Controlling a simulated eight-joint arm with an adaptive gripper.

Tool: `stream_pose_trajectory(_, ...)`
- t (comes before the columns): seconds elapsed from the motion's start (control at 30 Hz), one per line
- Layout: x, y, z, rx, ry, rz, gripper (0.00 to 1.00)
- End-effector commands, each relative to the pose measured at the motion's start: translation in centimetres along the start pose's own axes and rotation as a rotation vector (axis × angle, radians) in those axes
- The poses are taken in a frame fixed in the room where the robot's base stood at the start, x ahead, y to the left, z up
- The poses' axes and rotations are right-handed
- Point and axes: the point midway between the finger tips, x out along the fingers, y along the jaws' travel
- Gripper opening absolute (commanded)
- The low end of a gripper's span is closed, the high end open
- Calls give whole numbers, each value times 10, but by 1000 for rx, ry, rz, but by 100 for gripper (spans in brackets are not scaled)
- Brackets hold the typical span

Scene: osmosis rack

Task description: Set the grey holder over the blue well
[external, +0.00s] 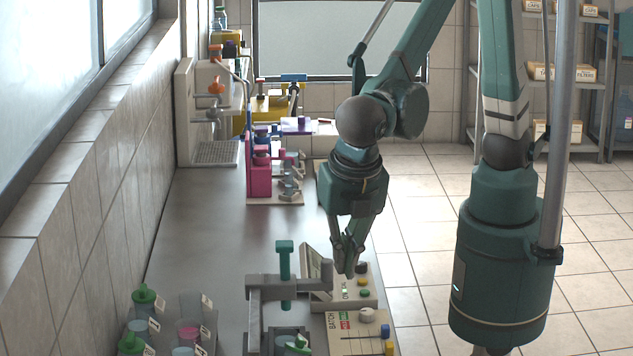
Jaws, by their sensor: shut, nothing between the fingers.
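A grey bracket-like frame (258,300) stands at the front of the bench and is likely the grey holder. A green upright rod (285,262) passes through its arm. Below it is a clear vessel with a green part (297,345), cut by the lower picture edge. Small clear cups stand to the left. One with pale blue content (183,351) may be the blue well, but I cannot tell for sure. My gripper (349,272) points down, shut and empty, to the right of the grey frame and above the control panel.
A panel with coloured buttons (366,300) and one with sliders (345,325) line the bench's right edge. A pink device (259,180) and a white dispenser (186,120) stand further back. The middle-left bench (200,230) is clear.

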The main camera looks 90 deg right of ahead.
Motion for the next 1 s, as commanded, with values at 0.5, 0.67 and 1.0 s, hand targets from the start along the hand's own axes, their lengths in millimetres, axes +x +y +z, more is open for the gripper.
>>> stream_pose_trajectory(0.5, -50, 0, 0, 1, 0, 0, 0)
stream_pose_trajectory(0.67, -51, 0, 0, 1, 0, 0, 0)
stream_pose_trajectory(1.0, -51, 0, 4, 11, 3, 1, 0)
